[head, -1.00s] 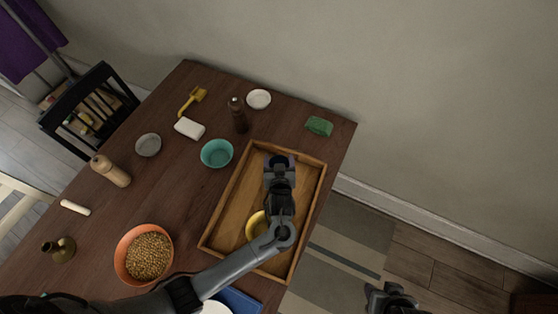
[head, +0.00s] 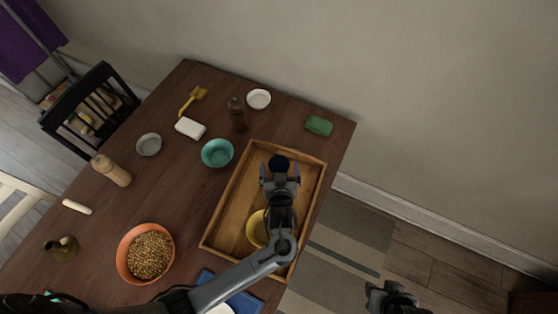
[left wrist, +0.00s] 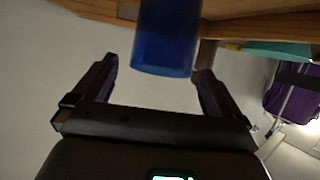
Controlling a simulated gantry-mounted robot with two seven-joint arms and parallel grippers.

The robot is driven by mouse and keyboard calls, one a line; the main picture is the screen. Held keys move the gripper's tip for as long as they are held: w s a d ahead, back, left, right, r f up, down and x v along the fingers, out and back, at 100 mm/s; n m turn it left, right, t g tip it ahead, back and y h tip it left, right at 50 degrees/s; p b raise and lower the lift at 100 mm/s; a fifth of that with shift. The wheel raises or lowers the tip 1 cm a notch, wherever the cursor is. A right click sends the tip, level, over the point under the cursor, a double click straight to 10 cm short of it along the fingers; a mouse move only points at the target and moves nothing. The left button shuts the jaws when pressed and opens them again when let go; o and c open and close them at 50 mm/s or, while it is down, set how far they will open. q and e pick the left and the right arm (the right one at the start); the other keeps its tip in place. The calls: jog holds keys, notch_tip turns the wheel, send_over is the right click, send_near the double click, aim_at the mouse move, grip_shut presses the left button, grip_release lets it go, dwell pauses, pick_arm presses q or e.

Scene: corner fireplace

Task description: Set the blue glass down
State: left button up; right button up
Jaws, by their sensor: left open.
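The blue glass (head: 279,163) is in the wooden tray (head: 227,188), toward its far end, and looks dark from above. It also shows in the left wrist view (left wrist: 166,42), upright relative to the tray in a picture that appears upside down. My left gripper (head: 280,177) is open, on the near side of the glass. In the left wrist view its two fingers (left wrist: 158,78) are spread wide, with clear gaps to the glass on both sides. My right gripper (head: 388,296) is at the bottom right, away from the table; its jaws are unclear.
A yellow bowl (head: 257,229) sits in the tray, partly hidden by my left arm. A teal bowl (head: 217,153), a brown bottle (head: 237,114) and a green sponge (head: 319,126) stand outside the tray. An orange bowl of grains (head: 146,254) is at the front left.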

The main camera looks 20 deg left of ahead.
pick_arm(q)
jog(key=v, duration=0.8)
jog(key=s+a+r+m+g+h, duration=0.1)
jog(key=s+a+m+g+h, duration=0.1)
jog(key=s, duration=0.6)
jog(key=s+a+r+m+g+h, duration=0.2)
jog(key=s+a+m+g+h, duration=0.1)
jog(key=s+a+g, duration=0.4)
jog(key=shift+s+a+r+m+h+p, duration=0.3)
jog(key=shift+s+a+m+p, duration=0.15)
jog(key=shift+s+a+m, duration=0.5)
jog(key=shift+s+d, duration=0.1)
jog(key=shift+d, duration=0.05)
